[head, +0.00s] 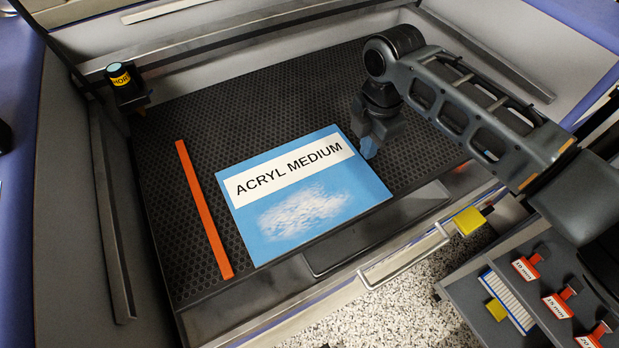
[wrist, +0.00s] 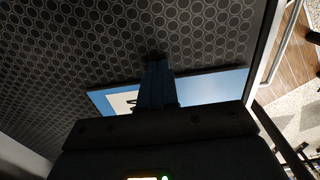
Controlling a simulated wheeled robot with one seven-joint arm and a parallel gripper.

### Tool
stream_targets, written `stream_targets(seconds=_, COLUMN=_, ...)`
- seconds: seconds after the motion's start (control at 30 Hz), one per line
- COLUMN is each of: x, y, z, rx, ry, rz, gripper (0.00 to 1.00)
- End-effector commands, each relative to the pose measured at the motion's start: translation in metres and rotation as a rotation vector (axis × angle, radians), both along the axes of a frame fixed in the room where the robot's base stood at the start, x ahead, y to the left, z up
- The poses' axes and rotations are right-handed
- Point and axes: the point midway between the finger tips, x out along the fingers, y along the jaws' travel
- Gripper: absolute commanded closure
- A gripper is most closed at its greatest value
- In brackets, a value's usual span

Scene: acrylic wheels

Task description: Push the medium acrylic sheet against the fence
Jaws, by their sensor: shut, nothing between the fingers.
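The medium acrylic sheet (head: 290,225) is a blue panel with a white band reading "ACRYL MEDIUM". It lies flat on the dark honeycomb bed in the head view, slightly turned. The fence is an orange bar (head: 204,210) to the left of the sheet, with a strip of bare bed between them. My gripper (head: 368,150) is shut and empty, pointing down at the sheet's upper right edge. Whether it touches the sheet I cannot tell. In the wrist view the sheet (wrist: 215,85) shows partly behind the gripper (wrist: 155,65), which hides its middle.
A dark laser head with a yellow-labelled cylinder (head: 119,76) stands at the back left. Machine walls enclose the bed. A rack with orange-labelled tools (head: 557,306) stands at front right.

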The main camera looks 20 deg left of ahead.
Motion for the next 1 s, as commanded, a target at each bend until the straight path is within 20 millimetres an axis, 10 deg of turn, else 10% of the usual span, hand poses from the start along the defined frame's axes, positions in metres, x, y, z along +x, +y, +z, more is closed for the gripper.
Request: stream_targets(seconds=1.0, x=-0.025, y=0.019, z=0.0, rx=-0.001, ry=0.001, rz=0.001, gripper=1.0)
